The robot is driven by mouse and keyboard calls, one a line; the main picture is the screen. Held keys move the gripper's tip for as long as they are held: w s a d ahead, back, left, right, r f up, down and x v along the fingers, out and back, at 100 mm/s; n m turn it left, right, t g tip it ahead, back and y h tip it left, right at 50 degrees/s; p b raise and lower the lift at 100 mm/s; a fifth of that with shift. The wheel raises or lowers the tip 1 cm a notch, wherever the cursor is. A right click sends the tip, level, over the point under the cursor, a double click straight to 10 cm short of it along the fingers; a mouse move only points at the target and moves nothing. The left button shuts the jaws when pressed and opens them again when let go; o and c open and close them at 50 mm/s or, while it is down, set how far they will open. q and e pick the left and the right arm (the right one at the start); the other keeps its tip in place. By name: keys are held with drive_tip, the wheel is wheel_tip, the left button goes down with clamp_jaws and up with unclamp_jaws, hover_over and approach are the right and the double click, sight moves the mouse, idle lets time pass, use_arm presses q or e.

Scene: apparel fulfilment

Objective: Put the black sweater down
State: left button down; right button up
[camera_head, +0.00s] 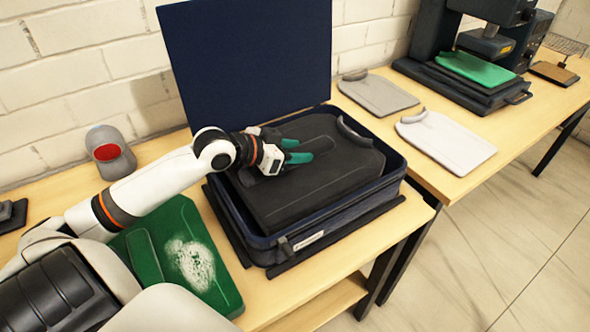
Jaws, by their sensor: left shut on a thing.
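The black sweater (322,190) is folded flat and lies over the opening of the open dark blue suitcase (395,165), with its collar toward the back right. My left gripper (303,152) reaches in from the left and is shut on the sweater near its upper left part. The teal fingertips rest at the sweater's surface. I cannot tell whether the sweater rests fully on what is below it. My right gripper is not in view.
The suitcase lid (250,60) stands upright behind. A green garment with a white patch (145,262) lies at the left. A grey garment (378,95) and a white garment (447,142) lie on the right table, beside a press (470,85) holding a green garment.

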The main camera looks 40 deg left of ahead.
sight(254, 170)
use_arm(q)
wheel_tip(254, 170, down, 5)
drive_tip(key=shift+f, duration=0.1)
idle(0.3)
drive_tip(key=c, duration=0.8)
unclamp_jaws()
drive_tip(key=shift+f, duration=0.1)
drive_tip(key=shift+s, duration=0.1)
drive_tip(key=p+v, duration=0.1)
drive_tip(key=v, duration=1.1)
drive_tip(key=shift+d, duration=0.1)
